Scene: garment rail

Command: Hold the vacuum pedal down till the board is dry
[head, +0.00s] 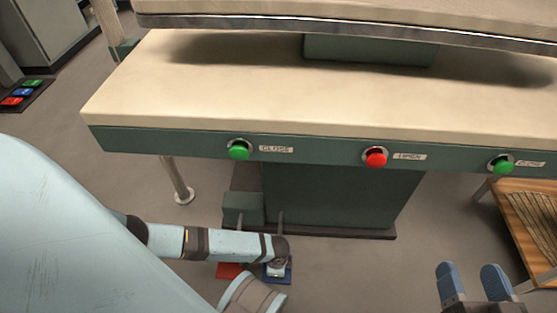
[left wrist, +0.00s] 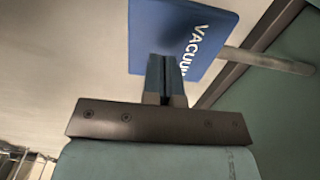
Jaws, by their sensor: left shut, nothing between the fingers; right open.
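The blue vacuum pedal (head: 287,277) lies low in front of the press base in the head view. Its lettering, partly covered by my fingers, shows in the left wrist view (left wrist: 205,35). My left gripper (left wrist: 166,62) is shut and empty, its fingertips at the pedal; I cannot tell how far the pedal is pressed. In the head view the left arm reaches down over the pedal and hides part of it. The cream board (head: 250,85) is flat, with a dark shadow across its back; I cannot tell its dampness. My right gripper (head: 474,282) is open and empty at lower right.
The padded upper press head (head: 350,18) is above the board with a gap. A red pedal (head: 229,270) is beside the blue one. Green and red buttons (head: 376,157) line the board's front. A wooden-topped stand (head: 530,225) is at right. More coloured pedals (head: 22,92) lie far left.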

